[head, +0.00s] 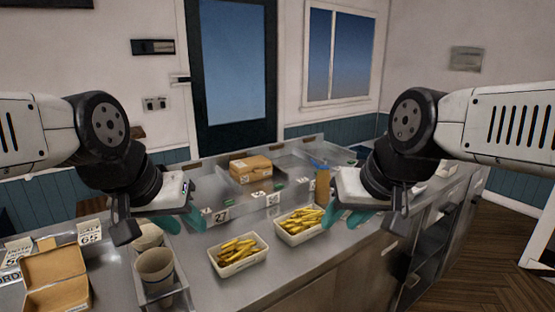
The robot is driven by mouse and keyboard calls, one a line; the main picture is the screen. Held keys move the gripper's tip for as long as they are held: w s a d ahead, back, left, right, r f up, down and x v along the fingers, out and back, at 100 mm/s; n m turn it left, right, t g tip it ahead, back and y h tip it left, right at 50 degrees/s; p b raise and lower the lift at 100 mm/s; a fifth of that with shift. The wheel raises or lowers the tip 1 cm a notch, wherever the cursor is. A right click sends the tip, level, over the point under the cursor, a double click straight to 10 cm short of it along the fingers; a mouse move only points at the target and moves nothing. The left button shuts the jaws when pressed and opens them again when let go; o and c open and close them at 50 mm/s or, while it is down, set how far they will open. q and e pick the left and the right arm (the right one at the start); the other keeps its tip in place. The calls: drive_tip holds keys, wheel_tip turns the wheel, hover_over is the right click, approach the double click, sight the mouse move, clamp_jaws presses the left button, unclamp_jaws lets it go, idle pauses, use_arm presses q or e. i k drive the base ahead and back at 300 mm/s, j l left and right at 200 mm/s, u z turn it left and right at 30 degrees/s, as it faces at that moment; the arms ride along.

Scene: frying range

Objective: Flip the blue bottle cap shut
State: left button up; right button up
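I cannot make out a bottle with a blue cap for certain. A small blue item (318,162) lies at the back right of the steel counter, too small to tell whether it is the cap or whether it is open. My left gripper (180,221) hangs over the counter's left part, its teal fingers apart with nothing seen between them. My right gripper (345,219) is over the counter's right part, also with teal fingers apart and empty. Both are nearer to me than the blue item and touch nothing that I can see.
Two white tubs of fries, left (238,267) and right (280,231), stand mid-counter. Beige cups (155,267) sit in a holder at left, beside an open cardboard box (57,280). A closed brown box (250,164) is in the back compartment. Low steel dividers edge the back.

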sight(323, 190)
drive_tip(key=l+u, duration=0.15)
drive_tip(key=u, duration=0.2)
drive_tip(key=i+l+u, duration=0.1)
drive_tip(key=l+u, duration=0.25)
drive_tip(key=u, duration=0.3)
drive_tip(key=l+u, duration=0.15)
drive_tip(key=l, duration=0.35)
drive_tip(key=l+u, duration=0.15)
drive_tip(key=l, duration=0.35)
drive_tip(key=k+l+u, duration=0.2)
drive_tip(key=l, duration=0.3)
drive_tip(key=l+u, duration=0.15)
drive_tip(key=l, duration=0.35)
drive_tip(key=k+l+u, duration=0.15)
drive_tip(key=l, duration=0.3)
drive_tip(key=k+l, duration=0.1)
drive_tip(key=l, duration=0.6)
drive_tip(key=k+l, duration=0.15)
drive_tip(key=l, duration=0.2)
